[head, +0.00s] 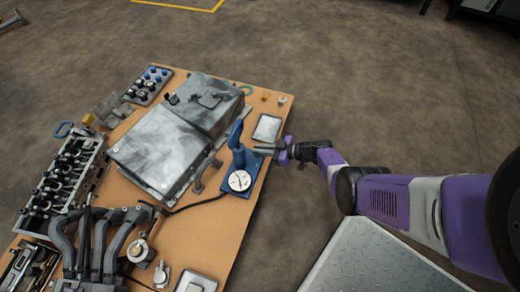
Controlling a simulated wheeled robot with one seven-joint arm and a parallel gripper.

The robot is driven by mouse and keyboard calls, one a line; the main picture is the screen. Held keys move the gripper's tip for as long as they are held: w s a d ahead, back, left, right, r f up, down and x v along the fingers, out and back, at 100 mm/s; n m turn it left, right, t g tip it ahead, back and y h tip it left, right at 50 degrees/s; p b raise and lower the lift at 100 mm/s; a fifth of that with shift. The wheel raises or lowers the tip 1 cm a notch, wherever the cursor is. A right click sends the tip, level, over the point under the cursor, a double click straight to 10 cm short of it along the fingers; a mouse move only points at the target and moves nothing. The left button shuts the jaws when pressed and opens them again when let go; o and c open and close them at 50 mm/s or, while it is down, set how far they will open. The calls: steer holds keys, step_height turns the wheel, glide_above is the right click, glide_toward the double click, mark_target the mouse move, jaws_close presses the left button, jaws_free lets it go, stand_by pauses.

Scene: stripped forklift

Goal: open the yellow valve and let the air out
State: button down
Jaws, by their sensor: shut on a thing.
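No yellow valve can be made out for certain; a small yellow part (88,120) shows at the table's left side, too small to identify. A blue device (236,138) with an upright body and a round white-faced gauge (239,181) stands near the table's right edge. My gripper (261,148) reaches in from the right, its grey fingers at the right side of the blue upright. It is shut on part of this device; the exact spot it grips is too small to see.
The wooden table (215,225) holds a large grey metal housing (160,150), a cylinder head (65,185) and dark curved pipes (85,235). A grey tray (267,127) lies just behind my gripper.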

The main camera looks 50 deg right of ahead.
steer(key=c, duration=1.5)
jaws_free()
steer(key=p+v, duration=0.4)
steer(key=v, duration=0.3)
steer(key=shift+s, duration=0.4)
steer(key=shift+d+r, duration=0.1)
steer(key=shift+d, duration=0.05)
